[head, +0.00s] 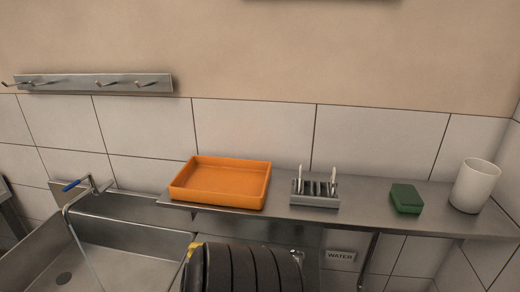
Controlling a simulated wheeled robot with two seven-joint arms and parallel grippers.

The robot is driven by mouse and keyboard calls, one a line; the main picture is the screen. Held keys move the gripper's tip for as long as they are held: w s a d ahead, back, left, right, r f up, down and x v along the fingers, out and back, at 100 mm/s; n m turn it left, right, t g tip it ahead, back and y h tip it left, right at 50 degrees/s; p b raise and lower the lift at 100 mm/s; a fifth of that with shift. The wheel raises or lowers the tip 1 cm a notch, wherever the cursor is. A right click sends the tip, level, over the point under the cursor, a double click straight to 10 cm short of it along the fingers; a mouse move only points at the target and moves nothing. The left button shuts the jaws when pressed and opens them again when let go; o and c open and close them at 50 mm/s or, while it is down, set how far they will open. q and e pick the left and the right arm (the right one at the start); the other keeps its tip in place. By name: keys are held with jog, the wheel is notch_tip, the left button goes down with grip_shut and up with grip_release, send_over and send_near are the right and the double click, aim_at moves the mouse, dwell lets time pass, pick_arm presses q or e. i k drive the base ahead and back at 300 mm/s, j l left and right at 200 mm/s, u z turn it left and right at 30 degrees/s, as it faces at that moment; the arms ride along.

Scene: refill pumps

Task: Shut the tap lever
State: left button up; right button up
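The tap (93,187) stands at the back left of the steel sink. Its lever has a blue grip (72,185) that points to the left and slightly down. A thin pale line runs from the tap's spout end down into the sink; I cannot tell whether it is water or part of the spout. Neither of my grippers is in view, so nothing of mine is seen touching the lever.
The sink basin (130,250) fills the lower left. A steel shelf (365,200) holds an orange tray (220,185), a slotted rack (315,192), a green sponge (406,198) and a white cup (475,186). A dark ribbed shape (245,270) and a WATER sign (340,257) are below.

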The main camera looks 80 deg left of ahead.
aim_at(89, 176)
jog(key=k+u, duration=0.1)
jog(key=u, duration=3.75)
